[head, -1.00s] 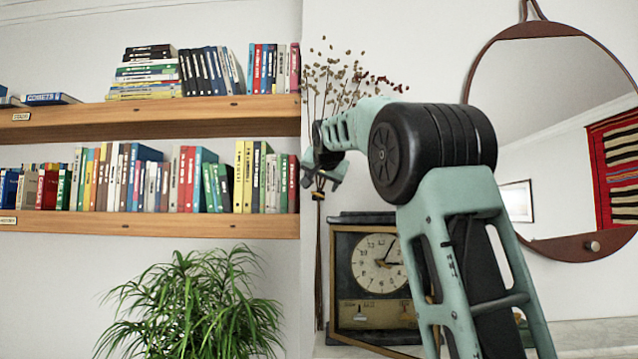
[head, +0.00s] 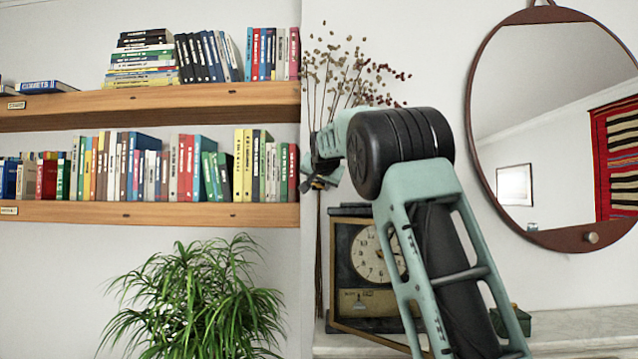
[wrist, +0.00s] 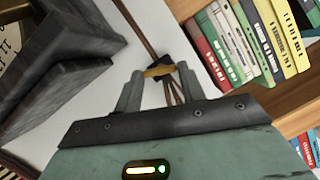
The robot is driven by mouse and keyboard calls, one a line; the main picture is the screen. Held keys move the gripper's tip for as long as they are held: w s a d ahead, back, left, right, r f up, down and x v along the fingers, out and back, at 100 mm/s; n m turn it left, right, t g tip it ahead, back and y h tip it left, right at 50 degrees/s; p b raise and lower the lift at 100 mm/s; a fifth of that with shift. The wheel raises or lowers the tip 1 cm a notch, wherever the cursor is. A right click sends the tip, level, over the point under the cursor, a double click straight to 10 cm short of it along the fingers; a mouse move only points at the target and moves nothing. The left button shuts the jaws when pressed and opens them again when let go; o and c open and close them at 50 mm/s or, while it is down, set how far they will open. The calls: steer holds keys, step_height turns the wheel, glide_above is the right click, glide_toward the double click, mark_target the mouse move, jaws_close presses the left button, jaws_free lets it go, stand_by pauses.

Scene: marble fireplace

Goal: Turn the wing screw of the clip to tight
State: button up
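The clip (wrist: 164,62) is a small dark piece fixed around thin brown stems, seen in the wrist view just beyond my fingertips. A yellow-orange part on its near side, which looks like the wing screw (wrist: 158,71), lies between the two tips of my gripper (wrist: 160,77). The fingers stand apart, one on each side of it; whether they touch it I cannot tell. In the head view my gripper (head: 322,180) is at the stems left of the clock, and the clip there is too small and dark to make out.
A clock (head: 372,262) stands on the mantel (head: 580,325) close to my arm. Dried stems (head: 345,75) rise behind my arm. Bookshelves (head: 150,212) and a leafy plant (head: 195,305) are at the left. A round mirror (head: 545,120) hangs at the right.

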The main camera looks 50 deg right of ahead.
stand_by(0.3)
steer(key=m+t+b, duration=0.1)
steer(key=m+b, duration=0.2)
steer(key=shift+s+d+f+t+y, duration=0.2)
steer(key=shift+f+t+y, duration=0.1)
steer(key=shift+t+y, duration=0.1)
steer(key=m+t+b, duration=0.1)
steer(key=m+b, duration=0.1)
steer(key=m+t+b, duration=0.1)
steer(key=m+b, duration=0.1)
steer(key=b, duration=0.1)
steer(key=m+t+b, duration=0.1)
steer(key=m+b, duration=0.1)
steer(key=b, duration=0.1)
steer(key=shift+f, duration=0.25)
steer(key=shift+m+t+b, duration=0.4)
steer(key=shift+m+b, duration=0.3)
steer(key=shift+b, duration=0.1)
steer(key=shift+r, duration=0.2)
steer(key=o, duration=1)
steer(key=shift+f, duration=0.1)
steer(key=shift+s, duration=0.1)
